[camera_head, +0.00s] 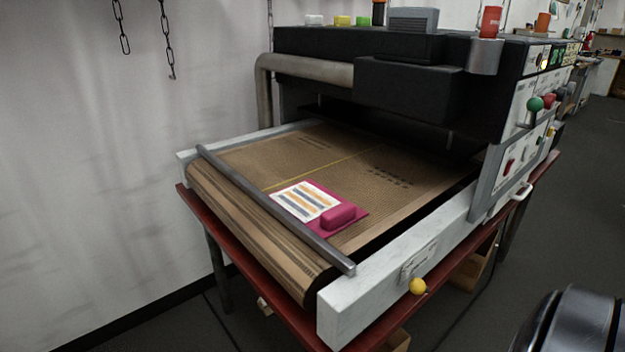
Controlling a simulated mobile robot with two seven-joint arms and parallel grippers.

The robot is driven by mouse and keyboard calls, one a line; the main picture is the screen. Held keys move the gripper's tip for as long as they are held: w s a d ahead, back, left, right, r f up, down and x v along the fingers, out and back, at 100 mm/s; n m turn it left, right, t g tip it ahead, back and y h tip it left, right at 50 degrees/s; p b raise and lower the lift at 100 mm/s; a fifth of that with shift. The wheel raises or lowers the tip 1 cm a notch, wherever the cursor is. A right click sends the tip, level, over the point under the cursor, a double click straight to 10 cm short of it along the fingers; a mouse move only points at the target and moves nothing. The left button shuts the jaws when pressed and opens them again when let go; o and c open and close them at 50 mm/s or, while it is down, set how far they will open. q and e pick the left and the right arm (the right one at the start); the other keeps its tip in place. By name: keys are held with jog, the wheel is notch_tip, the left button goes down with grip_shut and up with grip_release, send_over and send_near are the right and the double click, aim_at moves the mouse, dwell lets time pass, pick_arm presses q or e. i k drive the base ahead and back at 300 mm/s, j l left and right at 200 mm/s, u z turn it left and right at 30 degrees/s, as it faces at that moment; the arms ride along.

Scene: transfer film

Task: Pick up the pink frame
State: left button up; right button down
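The pink frame (349,220) lies flat on the brown conveyor belt (390,178) of a large machine, near the belt's front end. It has a raised pink block at its right side and a white sheet (302,201) with orange and blue-grey stripes on its left part. A grey metal bar (268,205) crosses the belt just in front of it. Neither of my grippers is in view.
The machine's black hood (400,95) overhangs the back of the belt. A white side rail (385,275) with a yellow knob (417,286) runs along the right. A red-edged table (275,310) carries the machine. Chains (167,40) hang at the left wall.

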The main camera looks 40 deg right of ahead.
aim_at(326, 213)
jog(key=i+j+z, duration=0.1)
jog(key=z, duration=0.35)
jog(key=i+j+z, duration=0.1)
jog(key=z, duration=0.3)
jog(key=j+z, duration=0.15)
jog(key=z, duration=0.3)
jog(key=i+j+z, duration=0.1)
jog(key=z, duration=0.35)
